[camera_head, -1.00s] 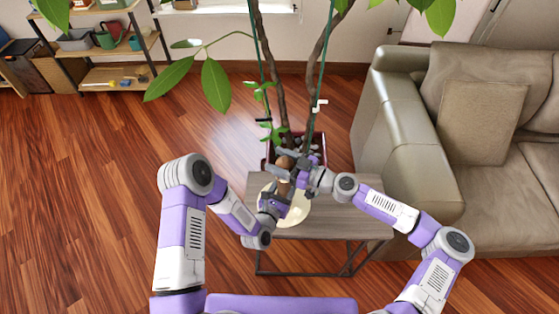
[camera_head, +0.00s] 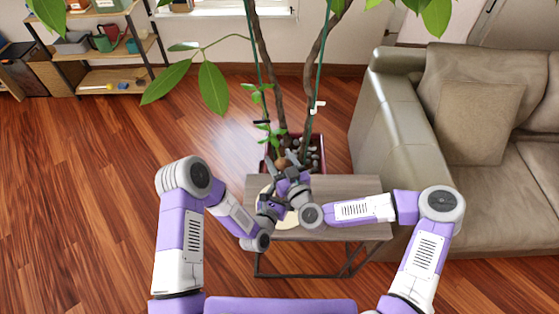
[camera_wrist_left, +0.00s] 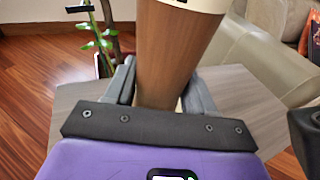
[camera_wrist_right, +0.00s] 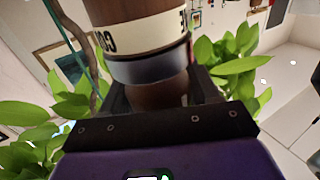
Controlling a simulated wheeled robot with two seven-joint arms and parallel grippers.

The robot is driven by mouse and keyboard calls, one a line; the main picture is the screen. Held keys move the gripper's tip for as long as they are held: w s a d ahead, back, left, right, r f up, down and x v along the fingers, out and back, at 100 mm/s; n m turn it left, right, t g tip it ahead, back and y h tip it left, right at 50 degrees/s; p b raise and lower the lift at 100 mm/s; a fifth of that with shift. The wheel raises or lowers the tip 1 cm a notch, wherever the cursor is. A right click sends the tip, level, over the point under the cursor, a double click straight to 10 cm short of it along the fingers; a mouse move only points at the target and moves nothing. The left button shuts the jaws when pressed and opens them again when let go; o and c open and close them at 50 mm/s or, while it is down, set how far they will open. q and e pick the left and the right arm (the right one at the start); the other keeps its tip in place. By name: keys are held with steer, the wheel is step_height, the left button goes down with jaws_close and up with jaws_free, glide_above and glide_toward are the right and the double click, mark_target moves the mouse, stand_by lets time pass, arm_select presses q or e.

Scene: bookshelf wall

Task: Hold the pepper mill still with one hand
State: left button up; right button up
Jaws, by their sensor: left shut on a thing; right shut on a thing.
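The brown pepper mill stands between my two grippers; in the head view only its rounded top (camera_head: 281,163) shows clearly, the rest hidden by the grippers. My left gripper (camera_head: 271,204) is shut around the mill's brown lower body, seen in the left wrist view (camera_wrist_left: 168,55). My right gripper (camera_head: 290,174) is above the left one and shut on the mill's upper part. In the right wrist view the mill (camera_wrist_right: 150,95) shows a metal band and a cream lettered label beyond the fingers.
A cream round plate (camera_head: 291,218) lies on the small grey-brown table (camera_head: 345,186) beneath the grippers. A potted plant (camera_head: 318,142) stands just behind the table. A beige sofa (camera_head: 395,115) is at the right. The wooden floor at the left is clear.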

steer(key=shift+m+t+h, duration=0.3)
steer(key=shift+m+h, duration=0.1)
steer(key=shift+h, duration=0.3)
steer(key=shift+d+h, duration=0.1)
steer(key=shift+h, duration=0.2)
steer(key=o, duration=1)
steer(key=shift+v, duration=3.75)
steer(key=shift+c, duration=0.2)
